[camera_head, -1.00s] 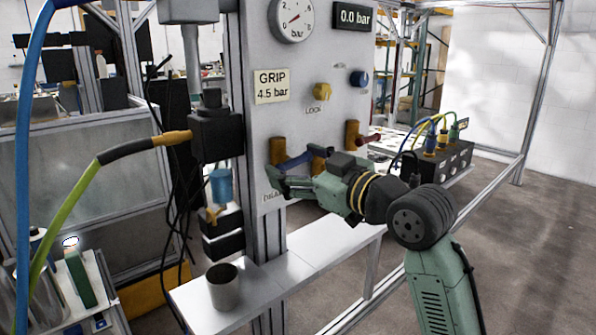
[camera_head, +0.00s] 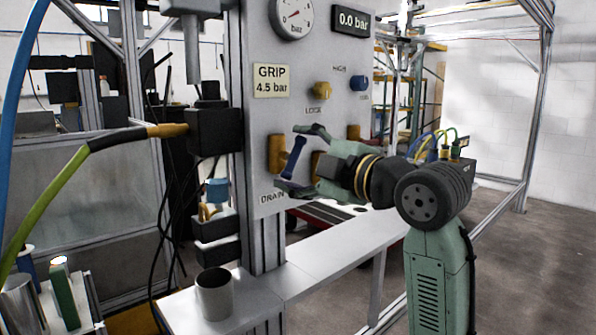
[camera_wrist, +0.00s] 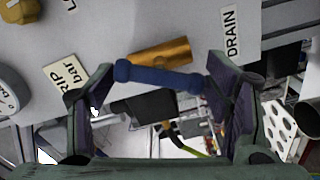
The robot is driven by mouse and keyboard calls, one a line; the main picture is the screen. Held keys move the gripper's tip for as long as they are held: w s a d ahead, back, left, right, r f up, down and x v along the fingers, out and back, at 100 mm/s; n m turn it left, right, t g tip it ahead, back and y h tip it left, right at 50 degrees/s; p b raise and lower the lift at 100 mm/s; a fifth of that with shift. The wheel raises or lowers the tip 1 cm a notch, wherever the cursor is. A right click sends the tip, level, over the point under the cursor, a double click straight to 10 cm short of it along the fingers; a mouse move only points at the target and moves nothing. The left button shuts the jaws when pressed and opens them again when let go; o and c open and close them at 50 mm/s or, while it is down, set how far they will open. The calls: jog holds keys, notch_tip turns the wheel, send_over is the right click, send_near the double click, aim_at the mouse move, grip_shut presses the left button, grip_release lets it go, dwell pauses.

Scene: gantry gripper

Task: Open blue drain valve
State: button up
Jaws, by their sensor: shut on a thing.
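The blue drain valve handle (camera_head: 293,158) stands steeply tilted in front of its brass valve body (camera_head: 276,153), low on the grey panel above the DRAIN label (camera_head: 271,197). My gripper (camera_head: 292,160) reaches in from the right, one finger above the handle and one below. In the wrist view the blue handle (camera_wrist: 158,77) spans between the two finger pads of my gripper (camera_wrist: 157,86), its ends at the pads. The gripper is shut on the handle lengthwise, with the fingers far apart. The brass body (camera_wrist: 160,54) shows just behind the handle.
A second brass valve (camera_head: 316,163) is beside the handle, partly hidden by my gripper. A yellow LOCK knob (camera_head: 322,90), a blue knob (camera_head: 358,83) and a gauge (camera_head: 292,14) are higher on the panel. A grey cup (camera_head: 214,294) stands on the bench (camera_head: 300,268) below.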

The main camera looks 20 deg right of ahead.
jog(key=n+b, duration=0.2)
jog(key=n, duration=0.3)
jog(key=shift+n, duration=0.4)
dwell(0.4)
jog(key=o, duration=0.8)
jog(key=v, duration=1.2)
